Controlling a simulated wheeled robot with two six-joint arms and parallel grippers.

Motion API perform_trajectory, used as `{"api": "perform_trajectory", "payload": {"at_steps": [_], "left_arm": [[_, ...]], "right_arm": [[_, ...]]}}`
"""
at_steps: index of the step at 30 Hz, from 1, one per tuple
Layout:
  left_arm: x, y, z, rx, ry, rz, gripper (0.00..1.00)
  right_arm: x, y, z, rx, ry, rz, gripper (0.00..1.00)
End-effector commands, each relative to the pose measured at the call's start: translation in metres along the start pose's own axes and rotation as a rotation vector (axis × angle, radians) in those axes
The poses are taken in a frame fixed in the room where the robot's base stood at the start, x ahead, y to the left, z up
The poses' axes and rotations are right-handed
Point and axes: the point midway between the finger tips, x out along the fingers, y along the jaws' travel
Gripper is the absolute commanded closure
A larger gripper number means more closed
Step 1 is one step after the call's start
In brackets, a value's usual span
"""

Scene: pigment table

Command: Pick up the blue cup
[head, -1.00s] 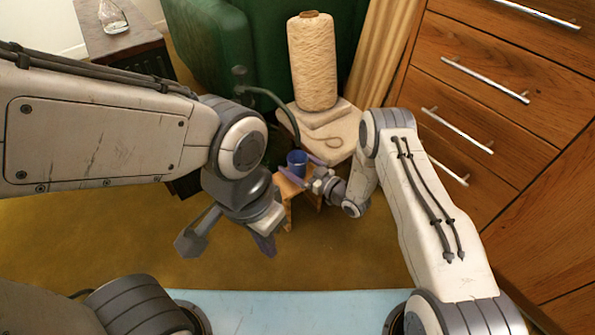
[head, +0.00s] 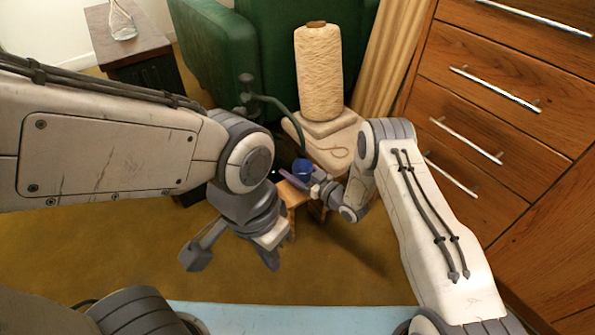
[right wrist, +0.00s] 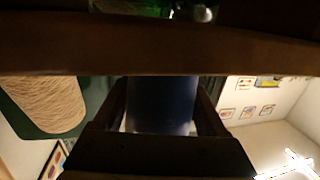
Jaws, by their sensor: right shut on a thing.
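The small blue cup (head: 302,167) is at the small wooden stool (head: 293,195), in the middle of the head view. My right gripper (head: 303,177) is shut on the cup, with its fingers around the cup's body. In the right wrist view the cup (right wrist: 162,104) fills the space between the dark fingers. Whether the cup's base touches the stool top cannot be told. My left gripper (head: 232,258) is open and empty, to the left of and lower in the picture than the stool.
A side table with a cream thread cone (head: 319,72) stands behind the stool. A green armchair (head: 215,45) is behind that. Wooden drawers (head: 500,100) close off the right side. A dark side table (head: 140,45) is at the back left. The ochre floor (head: 110,255) is open at left.

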Motion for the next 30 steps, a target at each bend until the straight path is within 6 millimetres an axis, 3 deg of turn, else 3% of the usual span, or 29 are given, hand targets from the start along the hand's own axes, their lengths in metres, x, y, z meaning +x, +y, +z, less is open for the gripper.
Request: {"api": "perform_trajectory", "payload": {"at_steps": [17,30], "left_arm": [[-0.031,0.002,-0.002,0.000,0.000,0.000,1.00],[-0.051,0.004,-0.003,0.000,0.000,0.000,1.00]], "right_arm": [[-0.002,0.000,-0.041,-0.001,0.001,0.000,0.92],[-0.059,0.001,-0.034,0.003,-0.002,0.003,0.92]]}}
